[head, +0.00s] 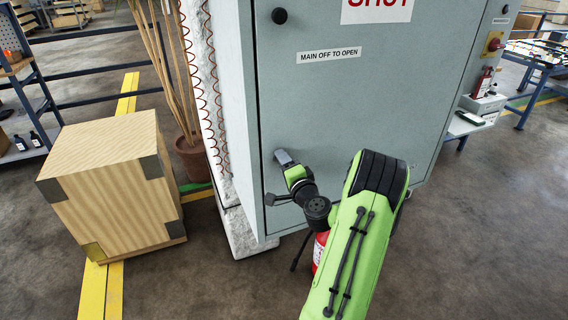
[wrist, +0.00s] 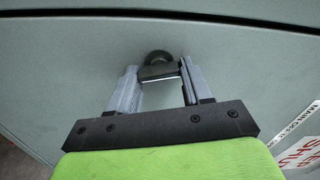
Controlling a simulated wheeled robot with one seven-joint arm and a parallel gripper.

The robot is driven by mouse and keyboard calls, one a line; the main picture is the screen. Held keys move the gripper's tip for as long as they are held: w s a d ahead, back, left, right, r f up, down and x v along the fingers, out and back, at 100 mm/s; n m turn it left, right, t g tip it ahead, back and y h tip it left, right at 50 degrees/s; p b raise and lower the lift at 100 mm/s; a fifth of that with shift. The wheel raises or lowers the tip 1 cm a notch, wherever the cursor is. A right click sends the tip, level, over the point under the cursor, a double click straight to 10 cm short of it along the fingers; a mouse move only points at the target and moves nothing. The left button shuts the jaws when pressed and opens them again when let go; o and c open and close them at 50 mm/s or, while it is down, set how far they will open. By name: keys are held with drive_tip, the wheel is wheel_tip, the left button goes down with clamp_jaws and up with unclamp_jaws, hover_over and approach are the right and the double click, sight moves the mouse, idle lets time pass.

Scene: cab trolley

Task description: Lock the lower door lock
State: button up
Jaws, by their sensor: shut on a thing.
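The lower door lock (wrist: 158,65) is a dark round knob with a flat bar, on the grey-green cabinet door (head: 340,110) near its edge. In the wrist view it sits between the two grey fingers of my gripper (wrist: 158,76), which are shut on its bar from both sides. In the head view my gripper (head: 283,157) is against the lower left of the door, and the lower lock is hidden there. The upper door lock (head: 279,16), a black round knob, shows at the top left of the door.
A wooden crate (head: 110,180) stands to the left, with a potted plant (head: 192,158) behind it. A red cylinder (head: 319,248) is partly hidden behind my arm. A red switch (head: 495,44) is on the cabinet's right side. Dark floor is clear to the right.

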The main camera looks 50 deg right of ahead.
drive_tip(key=shift+m, duration=1.3)
drive_tip(key=o, duration=1.1)
drive_tip(key=shift+c, duration=0.2)
drive_tip(key=shift+s+f, duration=0.1)
drive_tip(key=b+v, duration=1.1)
drive_tip(key=v, duration=0.4)
drive_tip(key=shift+s+a, duration=0.15)
drive_tip(key=shift+s, duration=0.1)
